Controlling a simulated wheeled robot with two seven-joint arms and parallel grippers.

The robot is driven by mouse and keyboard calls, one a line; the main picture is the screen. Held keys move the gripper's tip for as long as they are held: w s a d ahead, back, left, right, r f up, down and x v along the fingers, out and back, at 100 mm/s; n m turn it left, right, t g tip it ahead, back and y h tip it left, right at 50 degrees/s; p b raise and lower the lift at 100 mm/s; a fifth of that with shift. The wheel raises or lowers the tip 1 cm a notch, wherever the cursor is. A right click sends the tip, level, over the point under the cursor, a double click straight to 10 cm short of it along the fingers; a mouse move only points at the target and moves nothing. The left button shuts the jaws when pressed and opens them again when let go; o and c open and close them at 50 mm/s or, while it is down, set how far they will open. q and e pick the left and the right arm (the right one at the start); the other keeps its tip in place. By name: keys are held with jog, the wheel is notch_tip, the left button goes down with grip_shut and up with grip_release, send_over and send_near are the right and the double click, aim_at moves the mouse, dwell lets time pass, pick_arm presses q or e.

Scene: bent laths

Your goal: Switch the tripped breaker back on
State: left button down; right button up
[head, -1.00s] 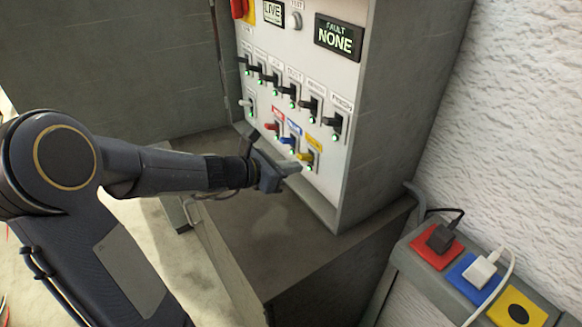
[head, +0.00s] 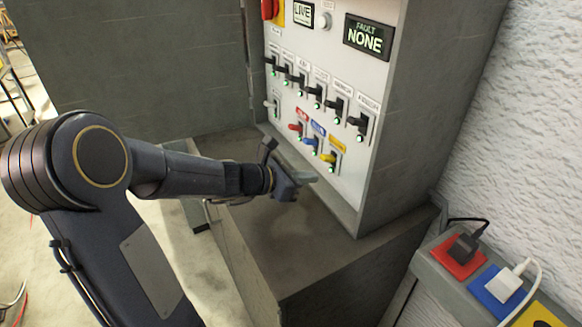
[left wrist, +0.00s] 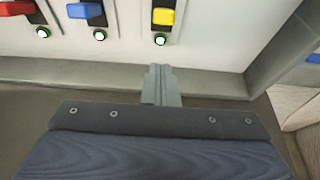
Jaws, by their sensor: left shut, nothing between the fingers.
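The breaker panel (head: 345,200) stands open to view, with a row of black breaker levers (head: 317,90) and a lower row with a pale-tipped lever (head: 271,104), a red lever (head: 296,128), a blue lever (head: 310,142) and a yellow lever (head: 328,158). Green lamps glow by the levers. The fault display (head: 367,38) reads NONE. My left gripper (head: 308,180) is shut and empty, just below and in front of the yellow lever, apart from it. In the left wrist view, its fingers (left wrist: 161,84) point below the yellow lever (left wrist: 164,17). My right gripper is out of view.
The panel stands on a grey ledge (head: 300,235). At the right are coloured socket plates, with a black plug (head: 466,246) in the red one and a white plug (head: 513,277) in the blue one. A rough white wall (head: 530,130) bounds the right.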

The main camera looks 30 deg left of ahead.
pick_arm(q)
jog(key=s+a+r+p, duration=0.2)
jog(key=s+r+p, duration=0.1)
jog(key=r, duration=0.6)
jog(key=shift+s+a, duration=0.15)
jog(key=shift+s, duration=0.3)
jog(key=s+d+f+m+g, duration=0.1)
jog(key=s+d+m+g, duration=0.3)
jog(key=s+d+m, duration=0.65)
jog(key=s+a+f+m+g+y, duration=0.1)
jog(key=s+f+m, duration=0.2)
jog(key=s+m, duration=0.3)
jog(key=s+a+f+m+g+y, duration=0.1)
jog(key=s+f+m, duration=0.3)
jog(key=m, duration=0.7)
jog(key=shift+s+a+m+y, duration=0.15)
jog(key=shift+s+m+y, duration=0.2)
jog(key=shift+s+y, duration=0.65)
jog(key=shift+s+h, duration=0.25)
jog(key=shift+h, duration=0.05)
